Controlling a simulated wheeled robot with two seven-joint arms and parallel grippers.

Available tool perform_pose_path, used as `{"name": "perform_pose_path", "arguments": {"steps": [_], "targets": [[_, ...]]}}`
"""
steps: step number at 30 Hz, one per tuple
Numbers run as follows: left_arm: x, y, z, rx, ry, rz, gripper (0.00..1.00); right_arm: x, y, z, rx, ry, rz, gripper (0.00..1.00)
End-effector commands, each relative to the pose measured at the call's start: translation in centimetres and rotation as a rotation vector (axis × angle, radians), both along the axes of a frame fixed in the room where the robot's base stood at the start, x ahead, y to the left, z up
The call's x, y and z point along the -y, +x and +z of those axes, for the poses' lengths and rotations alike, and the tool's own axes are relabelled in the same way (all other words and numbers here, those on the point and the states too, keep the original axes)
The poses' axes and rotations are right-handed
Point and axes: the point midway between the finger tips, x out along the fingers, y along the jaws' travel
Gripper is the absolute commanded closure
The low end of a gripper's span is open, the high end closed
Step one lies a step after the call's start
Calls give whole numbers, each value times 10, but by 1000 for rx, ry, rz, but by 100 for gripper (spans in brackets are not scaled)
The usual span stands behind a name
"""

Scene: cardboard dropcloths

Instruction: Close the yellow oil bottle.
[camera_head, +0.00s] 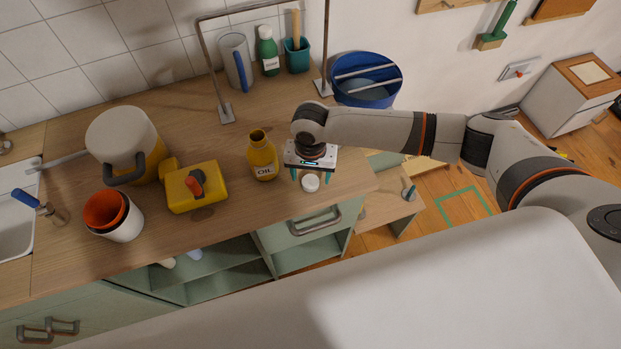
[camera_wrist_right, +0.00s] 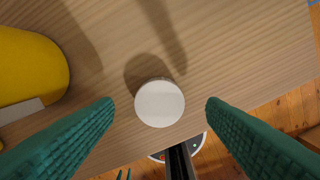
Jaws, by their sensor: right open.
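The yellow oil bottle (camera_head: 263,156) stands upright on the wooden counter with its neck uncovered and a white OIL label on its front. Its yellow side also shows at the left edge of the right wrist view (camera_wrist_right: 28,72). A round white cap (camera_head: 310,183) lies on the counter to the right of the bottle. My right gripper (camera_head: 310,178) is open above the cap. In the right wrist view the cap (camera_wrist_right: 159,103) sits between the two green fingers, apart from both.
A yellow container (camera_head: 196,187) with a red knob stands left of the bottle. A metal frame (camera_head: 226,113) stands behind. The counter's front edge (camera_head: 300,214) is close to the cap.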

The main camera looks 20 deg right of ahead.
Motion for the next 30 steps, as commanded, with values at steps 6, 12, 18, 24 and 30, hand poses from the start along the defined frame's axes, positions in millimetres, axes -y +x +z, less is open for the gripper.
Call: {"name": "perform_pose_path", "arguments": {"steps": [6, 12, 18, 24, 30], "targets": [[0, 0, 5, 0, 0, 0, 64, 0, -1, -21, 0, -1, 1, 34], [0, 0, 5, 0, 0, 0, 64, 0, 0, -22, 0, 0, 2, 34], [0, 0, 5, 0, 0, 0, 64, 0, 0, -22, 0, 0, 1, 44], [0, 0, 5, 0, 0, 0, 64, 0, 0, -22, 0, 0, 1, 77], [0, 0, 5, 0, 0, 0, 64, 0, 0, -22, 0, 0, 1, 82]]}}
